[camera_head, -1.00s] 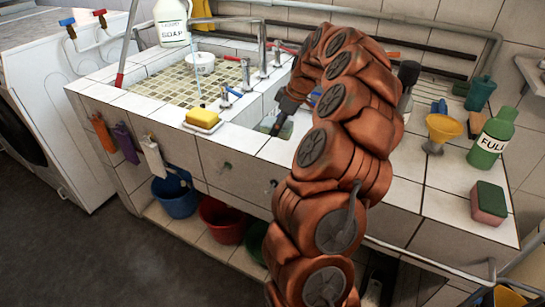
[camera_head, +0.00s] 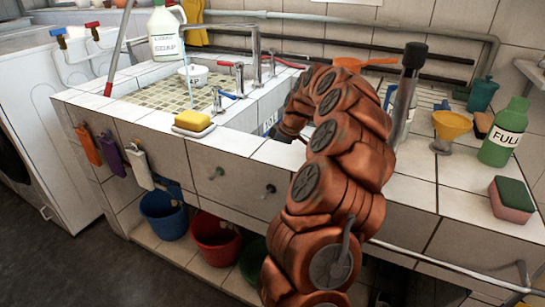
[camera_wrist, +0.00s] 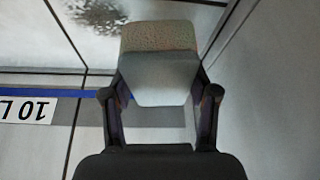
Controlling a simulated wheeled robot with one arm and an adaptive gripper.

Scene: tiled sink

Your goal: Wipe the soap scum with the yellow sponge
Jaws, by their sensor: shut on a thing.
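The yellow sponge (camera_head: 193,121) rests on a white holder on the sink's front ledge. In the wrist view my gripper (camera_wrist: 162,94) is shut on a pale block (camera_wrist: 158,62), beige and rough at its far end and grey-white nearer me. It looks like a sponge, but its colour is not clearly yellow. A dark speckled patch (camera_wrist: 98,16) lies on the pale surface ahead and left of the block; I cannot tell if it is the soap scum. In the head view my arm reaches into the right basin and hides the block.
A soap jug (camera_head: 165,35) and white tub (camera_head: 193,76) are at the left basin. A yellow funnel (camera_head: 451,126), green bottle (camera_head: 504,132) and green-pink sponge (camera_head: 512,198) stand on the right counter. Taps (camera_head: 256,60) rise between the basins. A 10 L label (camera_wrist: 26,110) shows.

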